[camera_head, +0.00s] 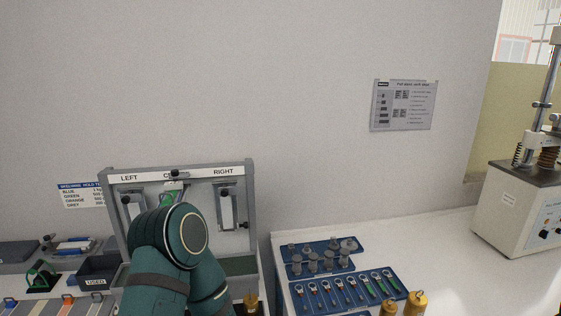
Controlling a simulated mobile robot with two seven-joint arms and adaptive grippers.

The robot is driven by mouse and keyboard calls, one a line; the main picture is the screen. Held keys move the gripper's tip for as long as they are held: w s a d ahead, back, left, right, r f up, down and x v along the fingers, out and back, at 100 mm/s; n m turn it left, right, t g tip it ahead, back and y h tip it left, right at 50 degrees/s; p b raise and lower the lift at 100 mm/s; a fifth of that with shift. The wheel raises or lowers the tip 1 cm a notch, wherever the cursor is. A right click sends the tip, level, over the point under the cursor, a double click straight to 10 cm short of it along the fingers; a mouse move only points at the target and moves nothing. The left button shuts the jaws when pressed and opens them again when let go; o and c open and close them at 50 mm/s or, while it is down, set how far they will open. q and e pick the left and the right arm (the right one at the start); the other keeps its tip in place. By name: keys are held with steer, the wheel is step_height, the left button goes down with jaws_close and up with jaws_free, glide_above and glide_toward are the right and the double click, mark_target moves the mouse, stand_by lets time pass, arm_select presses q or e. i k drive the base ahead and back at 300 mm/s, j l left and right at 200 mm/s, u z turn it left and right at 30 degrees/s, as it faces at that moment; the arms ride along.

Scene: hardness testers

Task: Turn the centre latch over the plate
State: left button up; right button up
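An open grey case (249,200) stands at the left with LEFT and RIGHT labels on its upright lid; the middle label is partly covered. The centre latch (175,174), a small dark piece, sits at the top middle of the lid. Below it a plate (172,188) with some green shows only at its top; my teal arm hides the rest. I cannot tell exactly how the latch is turned. Two more plates hang on the lid, one at the left (132,204) and one at the right (227,208). Neither of my grippers shows.
Brass weights (415,304) stand at the front. A dark bin marked USED (95,282) is at left. A tester (510,212) stands far right.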

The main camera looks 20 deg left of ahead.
mark_target(174, 174)
steer(key=u, duration=1.25)
